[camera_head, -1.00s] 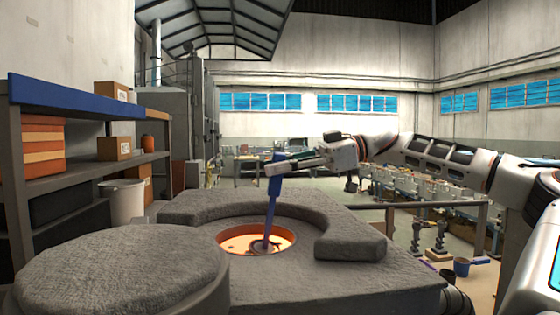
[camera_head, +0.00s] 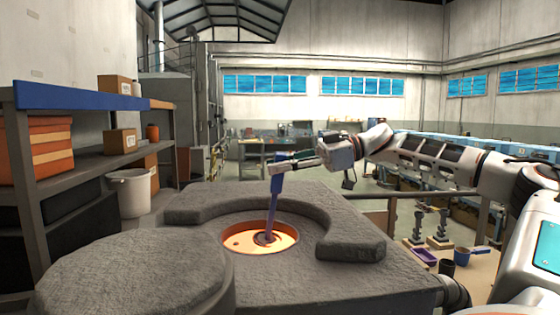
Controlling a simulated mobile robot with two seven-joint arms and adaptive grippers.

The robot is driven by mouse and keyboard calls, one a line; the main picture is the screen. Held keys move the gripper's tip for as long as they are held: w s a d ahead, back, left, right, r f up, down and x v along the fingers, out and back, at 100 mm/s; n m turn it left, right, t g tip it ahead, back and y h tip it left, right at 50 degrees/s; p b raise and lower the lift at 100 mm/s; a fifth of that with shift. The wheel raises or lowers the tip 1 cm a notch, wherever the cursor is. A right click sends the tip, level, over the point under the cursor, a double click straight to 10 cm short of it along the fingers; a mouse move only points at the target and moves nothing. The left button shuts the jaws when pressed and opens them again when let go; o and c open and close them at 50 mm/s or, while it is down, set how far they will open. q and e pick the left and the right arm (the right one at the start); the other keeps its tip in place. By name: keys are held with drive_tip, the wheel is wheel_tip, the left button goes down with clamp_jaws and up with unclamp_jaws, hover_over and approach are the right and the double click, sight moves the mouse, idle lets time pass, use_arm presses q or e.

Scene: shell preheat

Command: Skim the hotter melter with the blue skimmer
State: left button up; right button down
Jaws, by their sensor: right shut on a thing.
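The blue skimmer (camera_head: 272,209) stands nearly upright, its lower end in the round opening of the melter (camera_head: 333,284). Glowing orange melt (camera_head: 237,241) fills the opening, with a darker patch around the skimmer's head. My right gripper (camera_head: 281,172) is shut on the top of the skimmer's handle. The arm reaches in from the right. My left gripper is out of view. Only this melter's opening shows, so I cannot compare its heat with another.
A raised grey collar (camera_head: 353,246) curves around the back and right of the opening. A round grey lid (camera_head: 135,271) is at front left. Shelving (camera_head: 62,101) with boxes and a white bucket (camera_head: 132,192) are on the left. A bench (camera_head: 477,266) with small containers is at right.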

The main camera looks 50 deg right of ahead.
idle(0.3)
drive_tip(key=shift+w+a+r+p, duration=0.1)
drive_tip(key=shift+w+a+p, duration=0.7)
drive_tip(key=shift+p, duration=0.45)
drive_tip(key=shift+w+a, duration=0.65)
drive_tip(key=shift+a, duration=0.3)
